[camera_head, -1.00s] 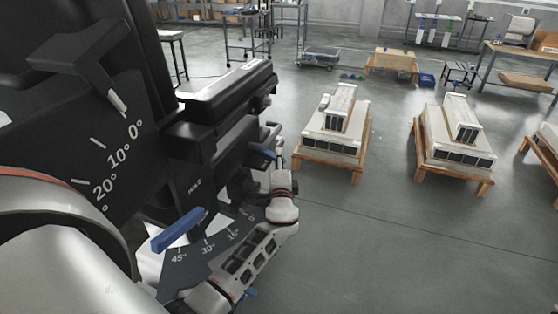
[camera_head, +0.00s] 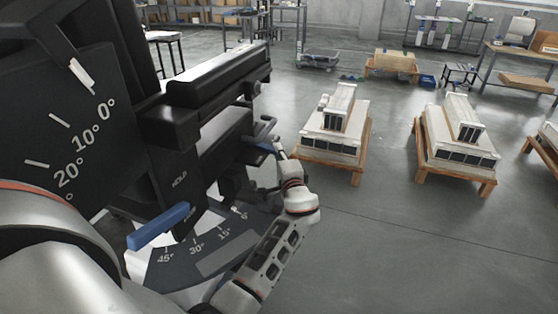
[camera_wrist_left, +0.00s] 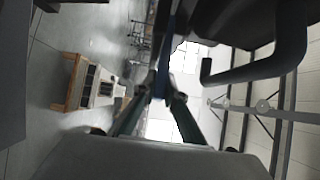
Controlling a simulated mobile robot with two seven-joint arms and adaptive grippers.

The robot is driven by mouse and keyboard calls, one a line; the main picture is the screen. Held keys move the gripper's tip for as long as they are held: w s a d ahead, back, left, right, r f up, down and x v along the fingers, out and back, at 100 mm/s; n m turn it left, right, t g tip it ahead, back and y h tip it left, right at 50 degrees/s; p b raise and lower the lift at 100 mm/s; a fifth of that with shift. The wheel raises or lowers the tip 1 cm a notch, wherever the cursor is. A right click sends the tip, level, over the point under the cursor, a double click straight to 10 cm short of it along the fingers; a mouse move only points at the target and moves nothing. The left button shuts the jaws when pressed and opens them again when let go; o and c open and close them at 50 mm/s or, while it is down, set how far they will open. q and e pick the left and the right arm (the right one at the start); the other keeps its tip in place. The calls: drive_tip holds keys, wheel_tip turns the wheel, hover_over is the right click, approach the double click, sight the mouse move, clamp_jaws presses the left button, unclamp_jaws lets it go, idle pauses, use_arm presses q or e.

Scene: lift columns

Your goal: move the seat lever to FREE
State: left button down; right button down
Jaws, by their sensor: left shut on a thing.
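A large dark seat unit (camera_head: 205,137) fills the left of the head view. A plate on it reads HOLD; a second word below is too small to read surely. A blue handle (camera_head: 158,228) sticks out toward me below the plate. Another blue lever part (camera_head: 263,146) shows at the unit's right side, by my left gripper (camera_head: 278,148). In the left wrist view, my left gripper (camera_wrist_left: 162,88) is shut on a blue bar (camera_wrist_left: 163,55), seen edge-on. I cannot tell the lever's exact setting. My right gripper is not in view.
An angle scale (camera_head: 225,255) marked from 0° to 45° lies under the blue handle; another scale (camera_head: 70,125) is on the left. Wooden pallets with white units (camera_head: 335,135) (camera_head: 458,140) stand on the floor beyond.

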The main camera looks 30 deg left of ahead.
use_arm(q)
drive_tip(key=shift+w+f+n+g+y+b, duration=0.3)
drive_tip(key=shift+f+b, duration=0.2)
drive_tip(key=shift+w+g+b, duration=0.25)
drive_tip(key=shift+g+b, duration=0.05)
drive_tip(key=shift+b, duration=0.15)
drive_tip(key=shift+w+a+r+n+g+y+b, duration=0.15)
drive_tip(key=shift+w+r+n+g+y+b, duration=0.25)
drive_tip(key=shift+r+n+g+y+b, duration=0.35)
drive_tip(key=c, duration=2.1)
unclamp_jaws()
drive_tip(key=shift+f, duration=0.15)
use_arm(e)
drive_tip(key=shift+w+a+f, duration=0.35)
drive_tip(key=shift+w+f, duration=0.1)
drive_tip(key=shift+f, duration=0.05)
